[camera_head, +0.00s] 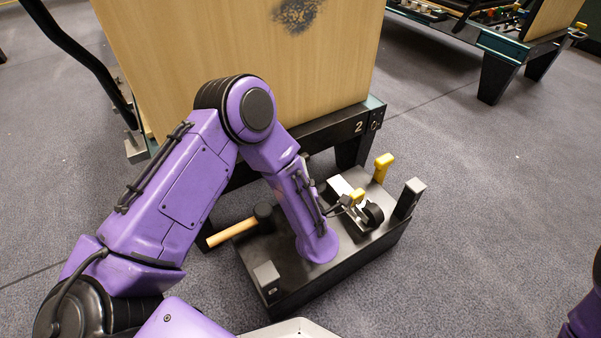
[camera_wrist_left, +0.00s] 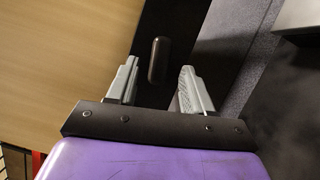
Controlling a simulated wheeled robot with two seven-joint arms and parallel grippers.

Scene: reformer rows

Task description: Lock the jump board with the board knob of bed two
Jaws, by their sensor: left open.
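The jump board (camera_head: 235,65) is a large light wood panel standing upright at the end of bed two, whose dark frame (camera_head: 330,130) carries a "2". The board also fills the left of the left wrist view (camera_wrist_left: 60,50). There a dark, rounded, elongated knob (camera_wrist_left: 157,60) stands out from a black part beside the board. My left gripper (camera_wrist_left: 155,85) is open, with one grey finger to each side of the knob's line. The knob lies between or just beyond the fingertips, and I see no contact. In the head view my left arm hides the gripper and knob.
A black tray (camera_head: 290,293) in front of the bed holds a mallet (camera_head: 232,232), a yellow-handled item (camera_head: 382,166) and a dark wheel (camera_head: 372,214). Another bed (camera_head: 500,45) stands at the upper right.

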